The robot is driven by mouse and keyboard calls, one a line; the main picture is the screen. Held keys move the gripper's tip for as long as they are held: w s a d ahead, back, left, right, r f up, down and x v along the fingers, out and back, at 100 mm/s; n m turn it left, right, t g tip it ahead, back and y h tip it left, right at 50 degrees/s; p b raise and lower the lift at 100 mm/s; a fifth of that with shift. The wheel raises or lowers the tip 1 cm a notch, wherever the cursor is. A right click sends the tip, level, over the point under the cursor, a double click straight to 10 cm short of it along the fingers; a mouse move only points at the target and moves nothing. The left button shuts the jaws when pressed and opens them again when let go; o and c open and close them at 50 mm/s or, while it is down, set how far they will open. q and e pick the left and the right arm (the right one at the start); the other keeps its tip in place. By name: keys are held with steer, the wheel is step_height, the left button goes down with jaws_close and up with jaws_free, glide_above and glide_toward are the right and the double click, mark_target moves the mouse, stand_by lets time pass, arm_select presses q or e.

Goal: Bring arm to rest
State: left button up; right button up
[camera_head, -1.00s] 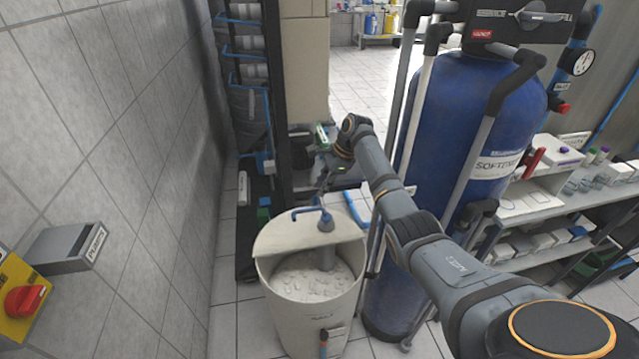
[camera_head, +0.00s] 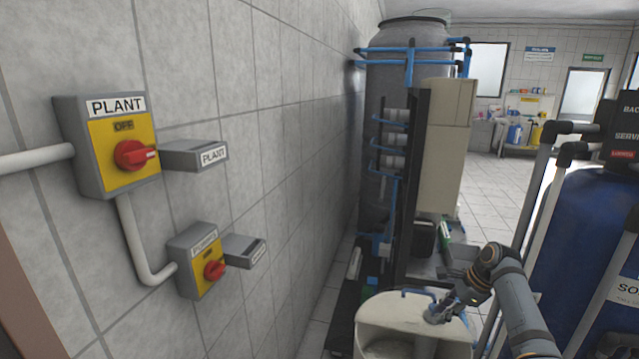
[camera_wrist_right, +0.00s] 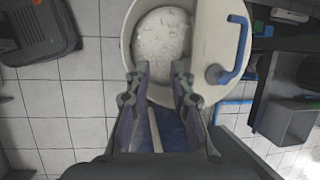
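My right arm (camera_head: 522,310) reaches in from the lower right in the head view. Its gripper (camera_head: 445,308) is small there, by the pale tank at the bottom. In the right wrist view the two fingers of my right gripper (camera_wrist_right: 161,70) stand apart with a clear gap and nothing between them. Beyond them is the round pale tank (camera_wrist_right: 127,35), with white lumpy contents and a half lid with a blue handle (camera_wrist_right: 238,50). I cannot tell the height of the fingers over the tank. My left gripper is in neither view.
On the left wall are a PLANT switch box (camera_head: 125,150) with a red knob marked OFF, and a PUMPS switch box (camera_head: 200,262). A rack frame (camera_head: 410,190) and beige cabinet (camera_head: 448,150) stand behind the tank. A blue softener vessel (camera_head: 585,225) is at right.

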steer(key=s+a+f+n+h, duration=0.1)
steer(key=s+a+f+n, duration=0.2)
steer(key=s+f+n, duration=0.3)
steer(key=s+a+f+n+h, duration=0.2)
steer(key=s+a+f+n, duration=0.1)
steer(key=s+f+n, duration=0.3)
steer(key=s+a+r+n+t+h, duration=0.15)
steer(key=s+n, duration=0.35)
steer(key=s, duration=0.6)
steer(key=s+a+r+n, duration=0.2)
steer(key=s+n, duration=0.3)
steer(key=s, duration=0.6)
steer(key=s+d+f+g, duration=0.1)
steer(key=s+d+f, duration=0.1)
steer(key=f, duration=1.3)
steer(key=s+d+f+g, duration=0.1)
steer(key=f, duration=1.4)
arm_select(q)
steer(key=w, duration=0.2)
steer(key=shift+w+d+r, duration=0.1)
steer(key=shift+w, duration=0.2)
arm_select(e)
steer(key=s+d+f+m, duration=0.1)
steer(key=s+f, duration=1.2)
steer(key=s, duration=0.4)
steer(key=shift+f+g, duration=0.15)
steer(key=shift+g, duration=0.3)
steer(key=shift+s, duration=0.15)
